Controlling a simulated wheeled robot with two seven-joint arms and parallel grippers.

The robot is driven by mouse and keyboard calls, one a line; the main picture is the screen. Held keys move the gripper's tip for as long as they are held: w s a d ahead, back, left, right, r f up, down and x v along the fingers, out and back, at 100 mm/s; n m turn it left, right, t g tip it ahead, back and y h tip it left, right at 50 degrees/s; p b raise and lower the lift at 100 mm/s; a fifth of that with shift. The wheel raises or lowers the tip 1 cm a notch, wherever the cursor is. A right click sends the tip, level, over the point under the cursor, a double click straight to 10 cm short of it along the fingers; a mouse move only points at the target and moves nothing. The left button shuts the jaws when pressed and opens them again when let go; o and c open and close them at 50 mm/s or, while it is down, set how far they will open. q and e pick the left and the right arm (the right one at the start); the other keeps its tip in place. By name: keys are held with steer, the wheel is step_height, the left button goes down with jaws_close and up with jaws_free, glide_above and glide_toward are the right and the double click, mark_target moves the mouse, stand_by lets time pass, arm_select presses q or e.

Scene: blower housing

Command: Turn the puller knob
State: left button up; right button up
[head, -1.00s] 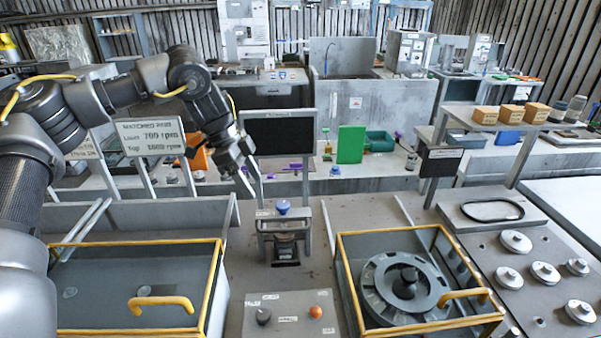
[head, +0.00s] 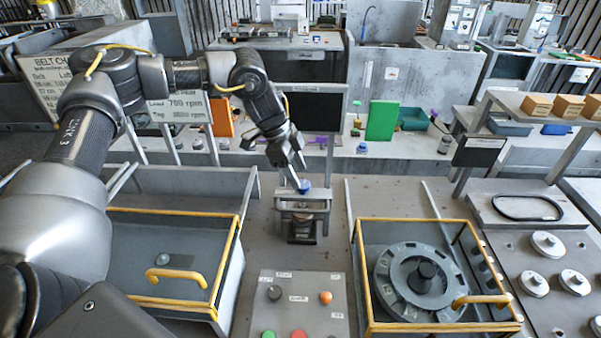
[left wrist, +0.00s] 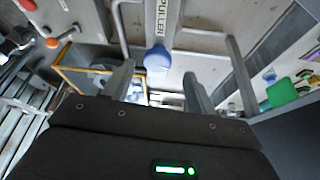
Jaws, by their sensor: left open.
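The puller knob (head: 305,186) is a small blue knob on top of a grey metal frame (head: 303,205) in the middle of the bench. In the left wrist view the blue knob (left wrist: 158,57) shows in front of a plate lettered PULLER. My left gripper (head: 299,178) is open, its fingertips just above and beside the knob. In the left wrist view its two fingers (left wrist: 158,80) point towards the knob, one on each side in the picture. I cannot tell whether they touch it. My right gripper is in neither view.
A yellow-edged guard (head: 238,260) stands to the left, and another (head: 366,275) around a round housing (head: 425,285) to the right. A button panel (head: 300,305) lies in front of the frame. A dark screen (head: 312,112) stands behind.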

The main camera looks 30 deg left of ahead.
mark_target(303, 188)
arm_select(q)
steer(key=shift+s+d+f, duration=0.2)
steer(key=shift+f, duration=0.2)
steer(key=shift+d+f, duration=0.15)
steer(key=shift+f, duration=0.15)
steer(key=shift+d+f, duration=0.15)
steer(key=shift+f, duration=0.15)
steer(key=shift+w+f, duration=0.2)
steer(key=shift+f, duration=0.05)
steer(key=shift+s+r, duration=0.1)
steer(key=shift+s, duration=0.05)
steer(key=c, duration=1)
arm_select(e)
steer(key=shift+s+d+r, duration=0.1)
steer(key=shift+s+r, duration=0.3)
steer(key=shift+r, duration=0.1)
